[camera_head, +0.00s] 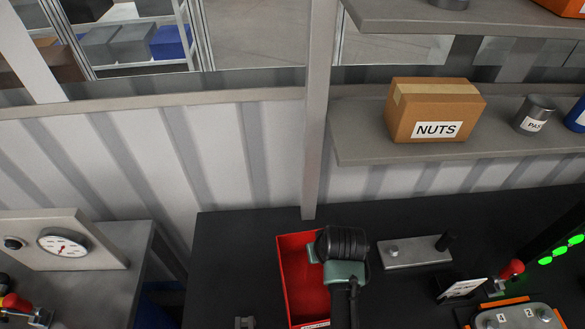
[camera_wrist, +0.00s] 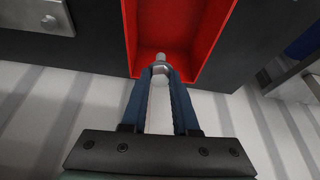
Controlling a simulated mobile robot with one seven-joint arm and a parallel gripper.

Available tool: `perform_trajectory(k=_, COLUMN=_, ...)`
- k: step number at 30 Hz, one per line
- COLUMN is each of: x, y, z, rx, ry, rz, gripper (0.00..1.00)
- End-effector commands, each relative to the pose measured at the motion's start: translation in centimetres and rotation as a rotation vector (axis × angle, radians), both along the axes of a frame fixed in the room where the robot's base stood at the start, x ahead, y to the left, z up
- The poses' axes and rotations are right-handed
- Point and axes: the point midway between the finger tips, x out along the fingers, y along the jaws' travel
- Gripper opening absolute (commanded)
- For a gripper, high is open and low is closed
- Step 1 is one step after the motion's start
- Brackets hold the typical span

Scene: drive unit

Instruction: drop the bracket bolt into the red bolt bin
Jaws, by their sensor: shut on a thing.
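The red bolt bin (camera_head: 296,272) stands open on the dark bench in the head view. In the wrist view the red bolt bin (camera_wrist: 215,35) fills the upper middle, with its inside showing. My gripper (camera_wrist: 160,73) is shut on the bracket bolt (camera_wrist: 160,60), a small grey metal bolt held between the two blue fingertips. In the wrist view the bolt appears against the bin's opening, near its lower wall. How high it is above the bin I cannot tell. In the head view my wrist covers the bin's right side and hides the fingertips and bolt.
A grey metal plate (camera_head: 415,253) with a bolt head and a black post lies right of the bin. An orange-edged fixture (camera_head: 520,315) and a red-knobbed clamp (camera_head: 508,272) are at the right. A NUTS box (camera_head: 433,108) sits on the shelf above. The bench left of the bin is mostly clear.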

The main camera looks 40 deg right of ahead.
Motion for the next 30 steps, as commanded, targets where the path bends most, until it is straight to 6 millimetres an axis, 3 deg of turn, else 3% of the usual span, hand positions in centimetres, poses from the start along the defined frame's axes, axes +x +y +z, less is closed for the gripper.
perform_trajectory(k=16, x=0.0, y=0.0, z=-5.5, rx=-0.001, ry=-0.001, rz=0.001, gripper=0.00)
perform_trajectory(k=28, x=0.0, y=0.0, z=-5.9, rx=-0.001, ry=-0.001, rz=0.001, gripper=0.00)
perform_trajectory(k=29, x=0.0, y=0.0, z=-5.9, rx=-0.001, ry=-0.001, rz=0.001, gripper=0.33)
perform_trajectory(k=30, x=0.0, y=0.0, z=-5.9, rx=-0.001, ry=-0.001, rz=0.001, gripper=0.41)
